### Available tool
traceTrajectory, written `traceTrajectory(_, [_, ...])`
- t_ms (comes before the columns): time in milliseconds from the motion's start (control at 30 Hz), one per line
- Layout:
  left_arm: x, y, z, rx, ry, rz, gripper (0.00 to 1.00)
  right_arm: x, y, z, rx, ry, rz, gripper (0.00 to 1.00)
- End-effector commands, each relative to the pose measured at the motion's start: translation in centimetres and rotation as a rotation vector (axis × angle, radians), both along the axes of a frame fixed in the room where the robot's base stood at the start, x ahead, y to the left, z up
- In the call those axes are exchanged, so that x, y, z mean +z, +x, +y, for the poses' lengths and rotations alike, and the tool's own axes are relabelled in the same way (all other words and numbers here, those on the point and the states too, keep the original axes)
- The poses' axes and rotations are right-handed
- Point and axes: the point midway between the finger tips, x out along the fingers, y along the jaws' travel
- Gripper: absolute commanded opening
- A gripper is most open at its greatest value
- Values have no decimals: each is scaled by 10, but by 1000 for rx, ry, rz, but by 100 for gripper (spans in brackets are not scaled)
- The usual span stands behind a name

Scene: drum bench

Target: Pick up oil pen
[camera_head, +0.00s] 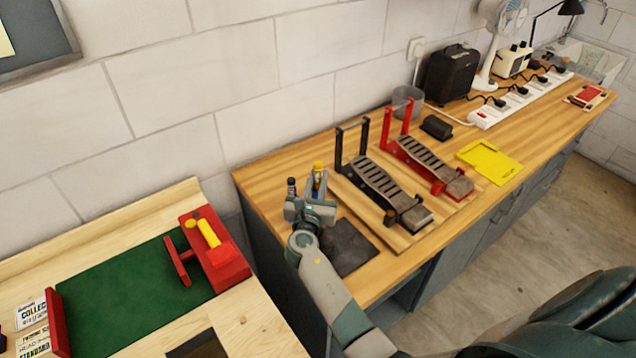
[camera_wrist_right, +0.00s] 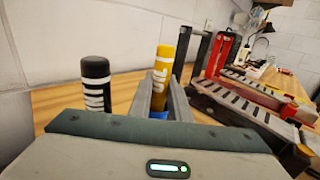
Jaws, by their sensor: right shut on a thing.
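My right gripper (camera_head: 318,188) is over the left end of the wooden bench, near the wall. It is shut on a yellow pen (camera_head: 317,167), which stands roughly upright between the fingers. In the right wrist view the yellow pen (camera_wrist_right: 162,62) has white bands near its top, with blue low down between the fingers (camera_wrist_right: 160,100). A black pen with white stripes (camera_wrist_right: 96,82) stands just left of the fingers, apart from them; it also shows in the head view (camera_head: 291,184). The lower ends of both pens are hidden. My left gripper is out of view.
Black (camera_head: 385,185) and red (camera_head: 432,160) pedals stand on a board right of the gripper. A dark mat (camera_head: 346,248) lies in front. A grey cup (camera_head: 408,100) and yellow tray (camera_head: 490,160) lie beyond. A lower table with a green mat (camera_head: 130,295) is at left.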

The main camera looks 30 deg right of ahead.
Motion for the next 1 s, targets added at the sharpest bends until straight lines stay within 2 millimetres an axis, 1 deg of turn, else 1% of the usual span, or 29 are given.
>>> traceTrajectory(400, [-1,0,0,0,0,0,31,66,0,0,1,2,-6,7])
traceTrajectory(533, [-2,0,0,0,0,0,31,81,0,0,1,1,-5,7])
traceTrajectory(700, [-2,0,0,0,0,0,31,89,0,0,1,1,-2,7])
traceTrajectory(1000, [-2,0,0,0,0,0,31,90,0,0,1,1,-1,7])
